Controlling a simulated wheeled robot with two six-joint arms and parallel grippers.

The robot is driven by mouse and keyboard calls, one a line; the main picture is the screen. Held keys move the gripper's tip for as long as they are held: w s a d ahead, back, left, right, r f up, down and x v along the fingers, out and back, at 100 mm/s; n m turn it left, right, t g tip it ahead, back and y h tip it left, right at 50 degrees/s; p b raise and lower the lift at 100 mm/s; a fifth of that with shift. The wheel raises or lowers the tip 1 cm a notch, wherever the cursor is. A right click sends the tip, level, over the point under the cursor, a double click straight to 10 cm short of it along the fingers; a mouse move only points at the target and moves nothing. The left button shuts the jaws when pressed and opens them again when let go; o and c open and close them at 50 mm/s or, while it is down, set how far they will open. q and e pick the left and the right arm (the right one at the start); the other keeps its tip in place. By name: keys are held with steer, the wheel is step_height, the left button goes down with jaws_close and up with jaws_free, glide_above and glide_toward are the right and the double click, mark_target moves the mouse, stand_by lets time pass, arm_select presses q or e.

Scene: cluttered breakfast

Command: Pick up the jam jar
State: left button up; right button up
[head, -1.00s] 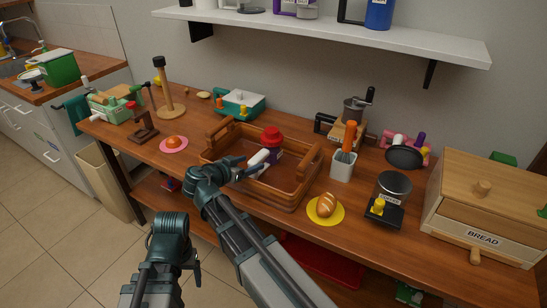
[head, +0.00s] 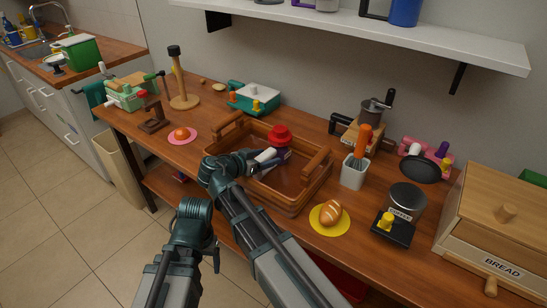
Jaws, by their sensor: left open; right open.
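A jar with a red lid (head: 279,136), which I take for the jam jar, stands inside the brown wooden tray (head: 312,178). Its dark lower body is partly hidden by a white item (head: 265,155) and by my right gripper. My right gripper (head: 258,163) is open over the left part of the tray, in front of and to the left of the jar. No grip on the jar shows. My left gripper (head: 215,257) is open and empty, low in front of the table, well away from the jar.
A white utensil holder (head: 354,173), a bread roll on a yellow plate (head: 328,230) and a coffee canister (head: 405,201) stand right of the tray. A pink plate (head: 181,139) lies left. A teal appliance (head: 253,98) is behind. A shelf (head: 400,38) hangs above.

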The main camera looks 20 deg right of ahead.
mark_target(265, 153)
jaws_close()
steer(key=shift+r, duration=0.15)
stand_by(0.4)
step_height(265, 153, up, 10)
steer(key=p, duration=1)
